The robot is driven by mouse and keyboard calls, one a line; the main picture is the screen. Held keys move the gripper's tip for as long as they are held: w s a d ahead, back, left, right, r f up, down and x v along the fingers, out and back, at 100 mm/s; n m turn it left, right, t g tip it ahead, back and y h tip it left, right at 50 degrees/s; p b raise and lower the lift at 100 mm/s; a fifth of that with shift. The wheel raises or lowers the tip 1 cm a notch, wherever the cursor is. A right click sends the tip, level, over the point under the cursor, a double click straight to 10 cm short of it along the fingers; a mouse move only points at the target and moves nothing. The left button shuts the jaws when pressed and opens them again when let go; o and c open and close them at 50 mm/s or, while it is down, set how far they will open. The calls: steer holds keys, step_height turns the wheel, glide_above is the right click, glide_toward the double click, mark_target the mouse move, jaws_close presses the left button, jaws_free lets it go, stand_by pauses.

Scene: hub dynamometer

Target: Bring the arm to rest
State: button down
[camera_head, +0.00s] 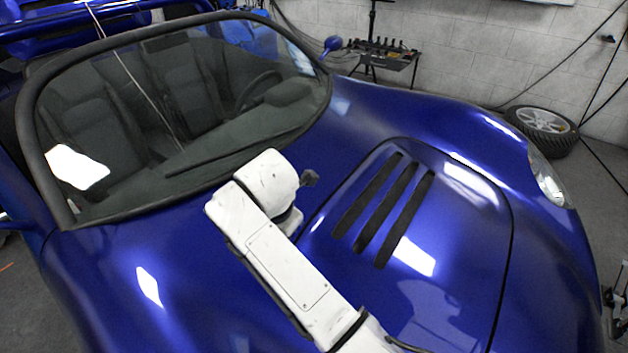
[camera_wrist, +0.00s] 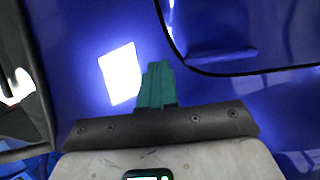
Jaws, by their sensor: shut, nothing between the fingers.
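My arm shows in the head view as a white limb (camera_head: 285,260) reaching up from the bottom edge, over the blue car's front. It ends in a rounded white joint near the base of the windshield. My gripper (camera_wrist: 157,82) shows in the wrist view as two teal fingers pressed together, shut and empty, in front of a dark bracket. Blue bodywork lies beyond the fingertips. I cannot tell how far apart they are. The gripper fingers cannot be made out in the head view.
A blue car (camera_head: 440,140) fills most of the head view, with a vented hood panel and a windshield (camera_head: 200,100) close to my arm. A loose wheel (camera_head: 543,122) lies by the wall at the right. A small tool table (camera_head: 385,55) stands at the back.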

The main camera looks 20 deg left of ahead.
steer(key=s+d+f+m, duration=0.1)
steer(key=d+f+m, duration=0.1)
steer(key=d, duration=0.1)
steer(key=s+d+f+m+g+p, duration=0.1)
steer(key=s+d+m, duration=0.1)
steer(key=d, duration=0.1)
steer(key=s+d+f+m+y+p, duration=0.1)
steer(key=d+f+m, duration=0.1)
steer(key=d+m, duration=0.1)
steer(key=shift+s+d+f, duration=0.1)
steer(key=shift+s+f, duration=0.2)
steer(key=s+d+f+m+p, duration=0.1)
steer(key=s+d+m, duration=0.5)
steer(key=d, duration=0.4)
steer(key=s+d+f+m+g+p, duration=0.1)
steer(key=s+d+f+m+p, duration=0.1)
steer(key=s+d+m, duration=0.55)
steer(key=s+d+f+m+p, duration=0.1)
steer(key=s+d+m, duration=0.3)
steer(key=d, duration=0.7)
steer(key=s+d+r+m+h+p, duration=0.1)
steer(key=s+d+r+m+h, duration=0.1)
steer(key=s+d+m, duration=0.6)
steer(key=s+d+r, duration=0.1)
steer(key=s+d, duration=0.3)
steer(key=shift+m+g+h+p, duration=0.3)
steer(key=shift+m+p, duration=0.05)
steer(key=shift+p, duration=0.05)
steer(key=shift+d, duration=0.1)
